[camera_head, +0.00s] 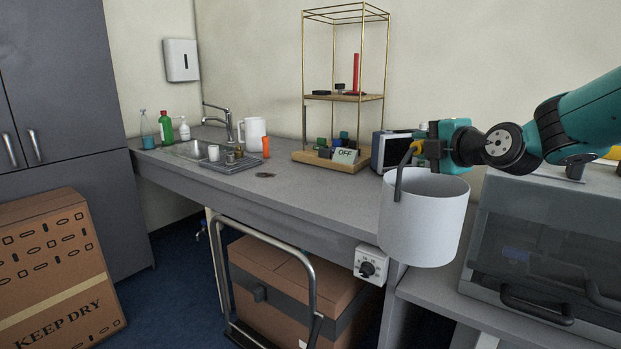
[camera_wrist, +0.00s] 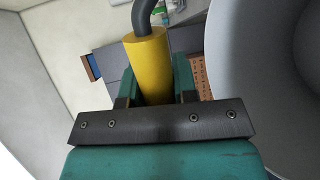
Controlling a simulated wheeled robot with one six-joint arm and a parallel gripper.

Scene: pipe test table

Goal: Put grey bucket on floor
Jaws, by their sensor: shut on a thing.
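The grey bucket (camera_head: 424,222) hangs from my gripper (camera_head: 414,148) in the head view, in front of the counter's right part and above its front edge. It looks upright, with its open rim at the top. My gripper is shut on the yellow grip of the bucket's handle (camera_wrist: 148,62), which shows between the fingers in the wrist view. The bucket's pale curved wall (camera_wrist: 240,75) fills the right of the wrist view. The blue floor (camera_head: 178,262) shows at the lower left of the head view. The bucket's inside bottom is hidden.
The grey counter (camera_head: 300,190) holds a sink (camera_head: 190,150), a wire shelf (camera_head: 345,97) and small items. Below stand a brown box (camera_head: 290,280) and a metal cart handle (camera_head: 312,270). A "KEEP DRY" box (camera_head: 55,265) stands left. A grey machine (camera_head: 545,250) is close right.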

